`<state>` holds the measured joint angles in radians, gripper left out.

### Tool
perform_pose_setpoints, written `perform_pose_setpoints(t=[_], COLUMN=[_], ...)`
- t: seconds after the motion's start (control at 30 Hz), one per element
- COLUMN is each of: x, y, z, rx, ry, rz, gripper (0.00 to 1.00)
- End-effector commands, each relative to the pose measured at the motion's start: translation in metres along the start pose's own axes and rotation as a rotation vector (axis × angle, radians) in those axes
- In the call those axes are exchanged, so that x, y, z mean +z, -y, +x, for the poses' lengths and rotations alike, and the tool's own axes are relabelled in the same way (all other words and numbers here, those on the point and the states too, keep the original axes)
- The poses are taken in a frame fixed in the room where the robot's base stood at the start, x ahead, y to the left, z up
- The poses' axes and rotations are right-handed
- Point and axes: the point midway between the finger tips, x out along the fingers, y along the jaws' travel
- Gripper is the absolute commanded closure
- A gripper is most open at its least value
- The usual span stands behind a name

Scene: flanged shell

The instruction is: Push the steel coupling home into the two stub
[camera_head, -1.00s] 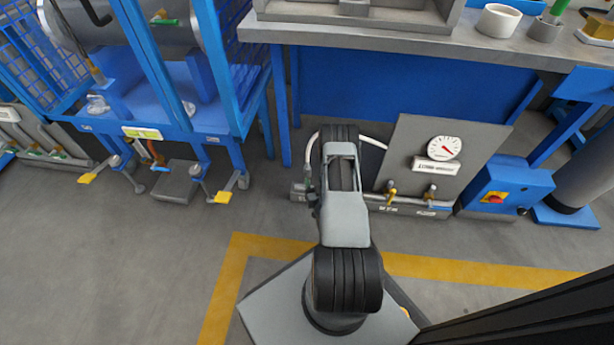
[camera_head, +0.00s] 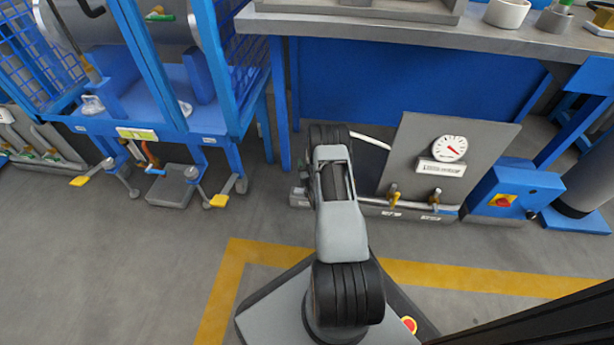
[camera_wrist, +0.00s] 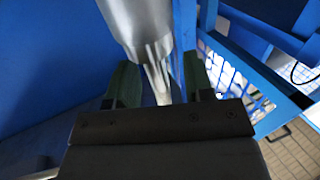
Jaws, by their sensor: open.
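In the wrist view, my gripper (camera_wrist: 158,70) is open, with one dark green finger on each side. A bright steel cylindrical part (camera_wrist: 136,18) comes down from the top edge, and its narrower lower end reaches between the fingers in the picture. I cannot tell whether this is the coupling or whether the fingers touch it. In the head view my gripper is hidden behind my arm. A large steel shell (camera_head: 140,35) with pale end flanges lies in the blue frame at the upper left. The two stubs cannot be made out.
A blue frame (camera_head: 150,75) with mesh sides stands at the left, with yellow pedals near the floor. A grey bench (camera_head: 400,30) crosses the top. A gauge panel (camera_head: 420,140) and a blue switch box (camera_head: 510,190) stand right of my arm. The grey floor at left front is clear.

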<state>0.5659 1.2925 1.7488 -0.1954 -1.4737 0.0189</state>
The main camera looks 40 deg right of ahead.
Motion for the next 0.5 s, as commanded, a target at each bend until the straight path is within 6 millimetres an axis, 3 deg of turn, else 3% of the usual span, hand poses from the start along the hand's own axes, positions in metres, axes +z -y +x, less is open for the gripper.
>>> perform_pose_setpoints(t=[0.13,0.4,0.5], x=[0.0013,-0.0005,-0.0004], y=[0.0005,0.0003,0.0002], z=[0.0126,0.0151,0.0150], rx=[-0.001,0.000,0.000], ry=[0.000,0.001,0.001], rz=[0.000,0.001,0.001], gripper=[0.53,0.53,0.60])
